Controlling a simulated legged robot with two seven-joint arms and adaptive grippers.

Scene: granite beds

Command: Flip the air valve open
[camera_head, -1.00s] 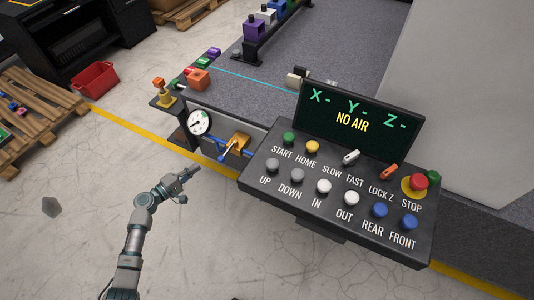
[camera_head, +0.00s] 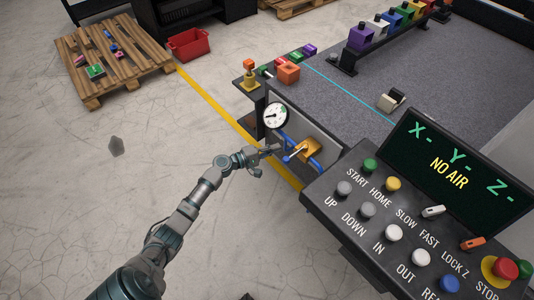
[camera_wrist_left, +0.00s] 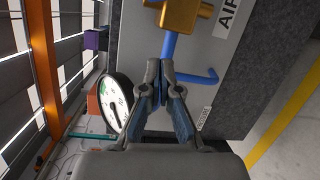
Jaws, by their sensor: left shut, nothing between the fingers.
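The brass-coloured air valve (camera_head: 312,149) sits on the side of the grey bed, with blue pipe and a blue-tipped lever (camera_head: 291,157) pointing towards my arm. In the left wrist view the valve body (camera_wrist_left: 182,14) is at the top, with blue pipe (camera_wrist_left: 168,45) running down behind my fingertips. My left gripper (camera_head: 277,150) is shut and empty, its tips just left of the lever in the head view; I cannot tell whether they touch. It also shows in the left wrist view (camera_wrist_left: 164,72). My right gripper is out of view.
A round pressure gauge (camera_head: 275,115) is close beside the valve and left gripper. The control panel (camera_head: 400,215) juts out at the right; its screen (camera_head: 455,165) reads "NO AIR". A red bin (camera_head: 188,44) and pallet (camera_head: 120,60) stand far left.

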